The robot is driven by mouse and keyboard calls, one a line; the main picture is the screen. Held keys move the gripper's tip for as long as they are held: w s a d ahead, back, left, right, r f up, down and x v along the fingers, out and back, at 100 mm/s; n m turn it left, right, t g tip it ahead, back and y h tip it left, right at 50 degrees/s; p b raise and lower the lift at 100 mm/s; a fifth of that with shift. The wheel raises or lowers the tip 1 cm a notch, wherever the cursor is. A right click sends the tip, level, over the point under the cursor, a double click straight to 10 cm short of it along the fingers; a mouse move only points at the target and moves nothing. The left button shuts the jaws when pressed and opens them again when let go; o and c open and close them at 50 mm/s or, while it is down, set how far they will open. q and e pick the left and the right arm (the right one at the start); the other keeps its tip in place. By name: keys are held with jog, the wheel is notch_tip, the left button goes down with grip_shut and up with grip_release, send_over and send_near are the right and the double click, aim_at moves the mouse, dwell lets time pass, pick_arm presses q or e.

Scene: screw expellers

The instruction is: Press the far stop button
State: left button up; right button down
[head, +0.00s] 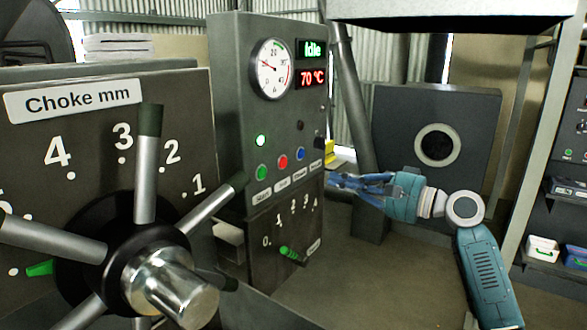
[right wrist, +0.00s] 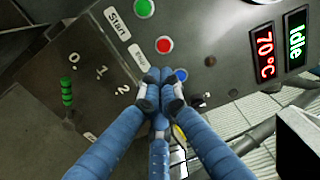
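A grey control panel (head: 228,90) stands in the middle of the head view. It carries a green button (head: 262,172), a red button (head: 283,162) and a blue button (head: 299,154), each above a small label. In the right wrist view the red button (right wrist: 164,45) shows fully; the blue button (right wrist: 181,75) is partly covered by a finger. My right gripper (head: 332,181) is at the panel's right edge, its three blue fingers (right wrist: 160,80) drawn together and empty. The tips appear just below the red button in the wrist view; contact cannot be told. My left gripper is out of view.
A choke wheel with several spokes (head: 145,180) fills the near left. The panel has a gauge (head: 271,69), displays reading Idle (head: 312,49) and 70 °C, and a green lever (head: 290,253). A grey box with a round opening (head: 437,145) stands behind my right arm. Shelving (head: 560,220) is at right.

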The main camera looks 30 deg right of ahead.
aim_at(284, 166)
jog(key=p+x, duration=0.5)
jog(key=x, duration=0.7)
jog(key=shift+w+r, duration=0.1)
jog(key=shift+r, duration=0.05)
jog(key=shift+w+a, duration=0.15)
jog(key=shift+w, duration=0.25)
